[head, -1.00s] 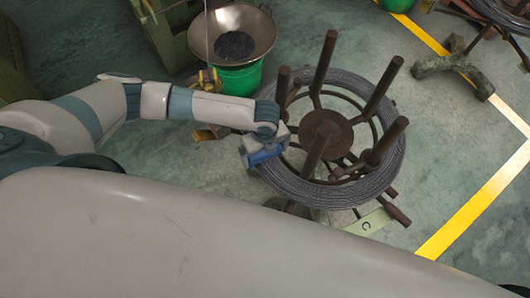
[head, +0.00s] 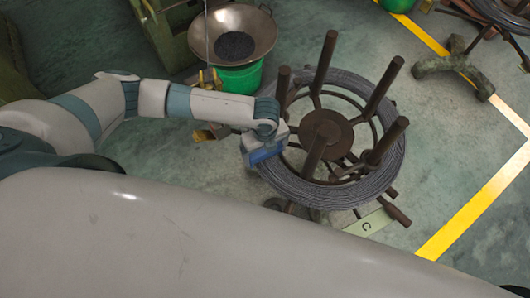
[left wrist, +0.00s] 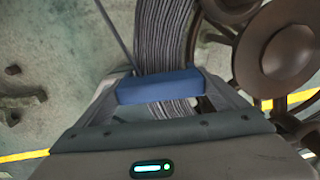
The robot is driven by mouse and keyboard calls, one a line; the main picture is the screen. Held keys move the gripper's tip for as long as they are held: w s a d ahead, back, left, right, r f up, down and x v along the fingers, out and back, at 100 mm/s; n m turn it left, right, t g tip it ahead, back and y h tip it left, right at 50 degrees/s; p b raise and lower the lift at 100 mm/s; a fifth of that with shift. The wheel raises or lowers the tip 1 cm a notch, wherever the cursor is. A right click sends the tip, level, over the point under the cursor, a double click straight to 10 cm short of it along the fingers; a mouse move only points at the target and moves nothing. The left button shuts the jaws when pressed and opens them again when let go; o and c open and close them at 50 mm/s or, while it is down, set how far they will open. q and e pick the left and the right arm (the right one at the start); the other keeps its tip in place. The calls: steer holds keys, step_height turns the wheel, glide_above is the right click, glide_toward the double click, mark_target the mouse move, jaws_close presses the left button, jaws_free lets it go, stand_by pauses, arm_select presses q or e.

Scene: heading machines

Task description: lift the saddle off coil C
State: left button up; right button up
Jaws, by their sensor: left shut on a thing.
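Coil C (head: 385,178) is a ring of grey wire around a brown stand with upright posts. Its tag with the letter C (head: 367,224) shows below it. The blue saddle (head: 266,153) is at the coil's left side, held by my left gripper (head: 264,148). In the left wrist view the blue saddle (left wrist: 160,87) spans the space between both fingers, with the wire of coil C (left wrist: 163,35) behind it. I cannot tell whether the saddle still touches the wire. My right gripper is not in view.
A metal bowl (head: 262,33) of dark pieces rests on a green bucket (head: 240,78) behind my left arm. Brown posts (head: 327,52) rise from the stand close to my gripper. Another coil stand (head: 452,62) is at the upper right.

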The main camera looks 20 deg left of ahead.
arm_select(q)
step_height(320, 180, up, 9)
steer(key=shift+f+b, duration=0.1)
steer(key=shift+b, duration=0.65)
